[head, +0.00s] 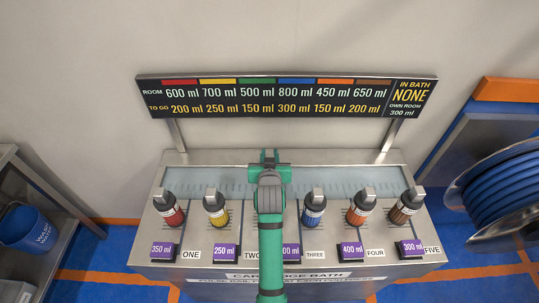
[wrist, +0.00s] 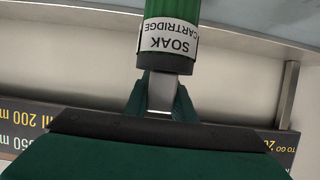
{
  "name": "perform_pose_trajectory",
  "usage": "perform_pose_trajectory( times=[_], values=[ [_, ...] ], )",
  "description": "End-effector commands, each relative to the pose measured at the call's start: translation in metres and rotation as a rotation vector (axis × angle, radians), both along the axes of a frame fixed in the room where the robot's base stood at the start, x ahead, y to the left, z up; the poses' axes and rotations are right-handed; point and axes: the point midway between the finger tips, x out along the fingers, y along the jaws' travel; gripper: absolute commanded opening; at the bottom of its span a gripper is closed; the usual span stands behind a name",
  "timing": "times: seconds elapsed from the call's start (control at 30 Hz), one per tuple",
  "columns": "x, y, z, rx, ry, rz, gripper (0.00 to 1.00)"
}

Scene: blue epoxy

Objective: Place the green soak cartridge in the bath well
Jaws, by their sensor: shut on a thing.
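The green soak cartridge (wrist: 170,38) shows in the wrist view, with a white label reading SOAK CARTRIDGE upside down and a dark end cap. My gripper (wrist: 162,98) is shut on the metal tab at its capped end. In the head view my gripper (head: 269,158) is over the back middle of the steel cartridge bath (head: 205,259), and the cartridge is hidden there. A pale blue strip with scale marks (head: 345,184) runs along the back of the bath. I cannot make out a separate bath well; my arm covers the middle.
Red (head: 170,212), yellow (head: 216,212), blue (head: 313,212), orange (head: 360,212) and brown (head: 404,210) cartridges stand in a row, with purple volume tags in front. A sign (head: 280,97) behind reads IN BATH NONE, OWN ROOM 300 ml. A hose reel (head: 500,190) is at right.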

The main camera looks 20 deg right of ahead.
Motion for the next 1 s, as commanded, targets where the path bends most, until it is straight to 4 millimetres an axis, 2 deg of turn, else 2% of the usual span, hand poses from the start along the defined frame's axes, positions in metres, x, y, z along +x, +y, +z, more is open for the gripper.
perform_pose_trajectory(
  times=[0.37, 0.4, 0.43, 0.47, 0.83, 1.0],
  values=[
    [0.0, 0.0, -0.003, 0.0, -0.001, 0.0, 0.0],
    [0.0, 0.0, -0.003, 0.0, 0.0, 0.0, 0.33],
    [0.0, 0.0, -0.003, 0.0, 0.0, 0.0, 0.4],
    [0.0, 0.0, -0.003, 0.0, 0.0, 0.0, 0.42],
    [-0.001, 0.0, 0.001, -0.001, -0.002, 0.0, 0.42],
    [-0.022, 0.006, 0.009, -0.001, -0.002, 0.0, 0.42]
  ],
)
